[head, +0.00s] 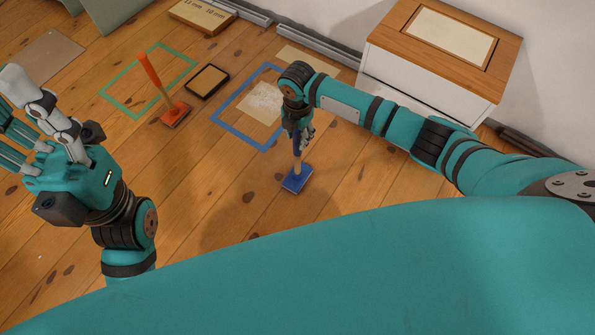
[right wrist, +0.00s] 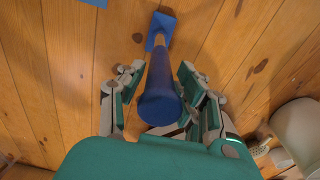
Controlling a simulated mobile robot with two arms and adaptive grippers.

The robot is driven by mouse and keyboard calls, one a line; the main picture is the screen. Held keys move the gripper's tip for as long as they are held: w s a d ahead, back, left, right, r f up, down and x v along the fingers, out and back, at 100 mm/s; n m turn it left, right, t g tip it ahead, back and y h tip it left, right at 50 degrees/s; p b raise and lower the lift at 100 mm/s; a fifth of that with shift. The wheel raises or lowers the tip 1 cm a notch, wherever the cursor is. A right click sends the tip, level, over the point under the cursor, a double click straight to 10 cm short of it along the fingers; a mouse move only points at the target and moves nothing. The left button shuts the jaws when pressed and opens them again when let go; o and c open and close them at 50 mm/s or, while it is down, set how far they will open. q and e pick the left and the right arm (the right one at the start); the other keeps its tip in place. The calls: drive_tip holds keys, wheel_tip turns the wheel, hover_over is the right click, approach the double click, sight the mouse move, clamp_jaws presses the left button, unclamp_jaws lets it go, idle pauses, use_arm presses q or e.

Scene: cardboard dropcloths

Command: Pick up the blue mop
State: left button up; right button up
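The blue mop has a flat blue head (head: 297,180) on the wooden floor and a wooden shaft rising from it. In the right wrist view its thick blue grip (right wrist: 160,98) points up toward the camera. My right gripper (head: 302,132) is around the upper handle. In the right wrist view its fingers (right wrist: 160,72) stand on both sides of the handle, with gaps between the fingertips and the shaft. The palm side of the grip is partly hidden. My left gripper (head: 18,140) is at the far left, fingers spread, empty and away from the mop.
An orange mop (head: 151,72) stands at the upper left by a green tape square (head: 112,97). A black-rimmed tray (head: 208,80) lies beside it. A blue tape square (head: 235,132) lies behind the blue mop. A white cabinet with a wooden top (head: 490,75) stands at right. Floor left of the mop is clear.

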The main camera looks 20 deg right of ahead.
clamp_jaws()
drive_tip(key=shift+r, duration=0.1)
